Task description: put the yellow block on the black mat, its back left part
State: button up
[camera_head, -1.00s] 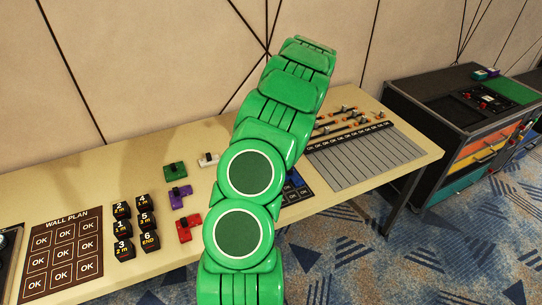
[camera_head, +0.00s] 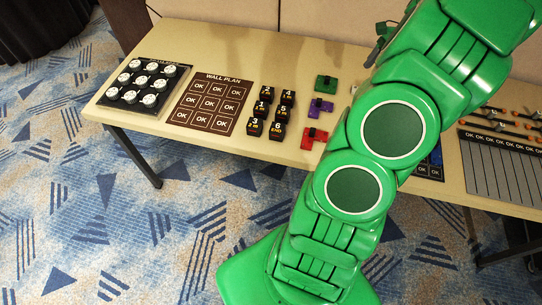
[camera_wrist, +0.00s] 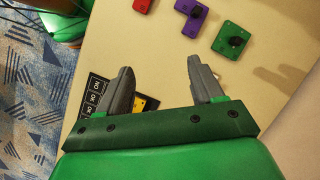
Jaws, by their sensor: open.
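A yellow block (camera_wrist: 151,103) shows partly in the wrist view, low between the fingers of my gripper (camera_wrist: 160,67). The left finger and the gripper body hide much of it. My gripper is open, with its two grey fingers apart and nothing held between the tips. A dark panel with OK cells (camera_wrist: 95,96) lies beside the left finger, and it also shows in the head view (camera_head: 432,172), partly behind my arm. I cannot tell whether the block touches that panel. I cannot pick out the black mat for sure in the current views.
On the beige table (camera_head: 262,50) lie green (camera_head: 326,83), purple (camera_head: 320,106) and red (camera_head: 313,138) blocks. Several black numbered blocks (camera_head: 265,107) stand beside the brown wall plan (camera_head: 212,101). A black tray of white knobs (camera_head: 167,106) is at the left end. Grey strips (camera_head: 490,172) lie right.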

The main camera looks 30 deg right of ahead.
jog(key=w+a+r+n+g, duration=0.1)
jog(key=a+r+n, duration=0.2)
jog(key=a, duration=0.6)
jog(key=w+a+r+n+g, duration=0.1)
jog(key=a+r+n, duration=0.2)
jog(key=a, duration=0.7)
jog(key=w+a+r+n, duration=0.1)
jog(key=a+r+n, duration=0.25)
jog(key=a, duration=0.55)
jog(key=s+a+n+g+h, duration=0.1)
jog(key=s+a+n+h, duration=0.2)
jog(key=s+a+n, duration=0.7)
jog(key=s+a, duration=0.7)
jog(key=s, duration=0.2)
jog(key=shift+a+r+g+h, duration=0.3)
jog(key=shift+a+h, duration=0.05)
jog(key=shift+h, duration=0.05)
